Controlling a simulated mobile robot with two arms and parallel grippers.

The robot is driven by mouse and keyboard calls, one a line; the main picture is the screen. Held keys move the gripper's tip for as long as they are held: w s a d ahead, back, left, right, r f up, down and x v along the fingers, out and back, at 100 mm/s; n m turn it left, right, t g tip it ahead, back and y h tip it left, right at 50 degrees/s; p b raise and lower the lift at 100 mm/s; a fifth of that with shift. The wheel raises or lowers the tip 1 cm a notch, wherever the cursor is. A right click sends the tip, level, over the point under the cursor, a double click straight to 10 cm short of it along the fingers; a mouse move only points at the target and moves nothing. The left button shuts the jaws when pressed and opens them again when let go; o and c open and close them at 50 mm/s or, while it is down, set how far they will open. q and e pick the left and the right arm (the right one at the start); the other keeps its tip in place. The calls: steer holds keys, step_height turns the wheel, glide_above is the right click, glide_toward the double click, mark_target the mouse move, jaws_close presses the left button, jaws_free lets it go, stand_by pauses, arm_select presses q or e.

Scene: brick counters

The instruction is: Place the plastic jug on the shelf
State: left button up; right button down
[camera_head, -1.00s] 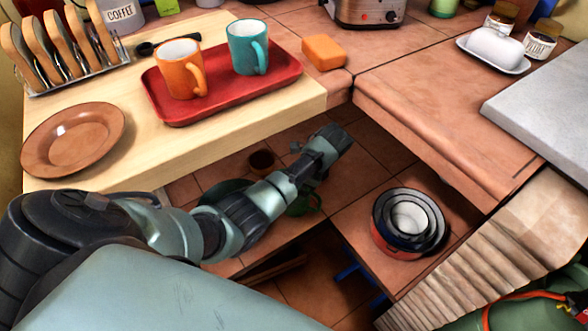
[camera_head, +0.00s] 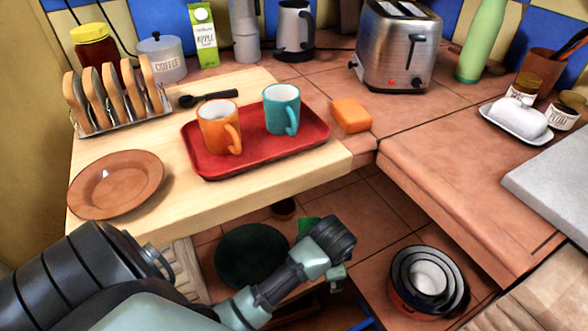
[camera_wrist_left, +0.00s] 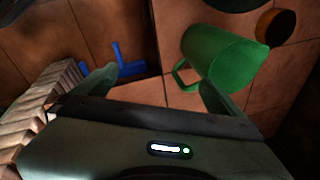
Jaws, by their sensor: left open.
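A green plastic jug (camera_wrist_left: 220,58) with a loop handle shows in the left wrist view, on the tiled surface below counter level. In the head view only a small green part of it (camera_head: 307,226) shows behind my left arm. My left gripper (camera_wrist_left: 157,82) is open and empty. Its right finger is close to the jug's handle side; I cannot tell whether they touch. In the head view the end of my left arm (camera_head: 328,243) is over the lower level, and its fingers are not clear. My right gripper is not in view.
A dark green bowl (camera_head: 250,257), nested pots (camera_head: 428,280) and a small brown pot (camera_wrist_left: 276,27) are on the lower level. A blue item (camera_wrist_left: 128,65) is left of the jug. Above, the wooden counter (camera_head: 230,203) holds a red tray (camera_head: 205,171) with two mugs, and a plate (camera_head: 115,184).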

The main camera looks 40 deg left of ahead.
arm_select(q)
steer(key=s+d+f+n+h, duration=0.1)
steer(key=s+n, duration=0.5)
steer(key=s, duration=1)
steer(key=shift+s+f, duration=0.2)
steer(key=shift+f, duration=0.15)
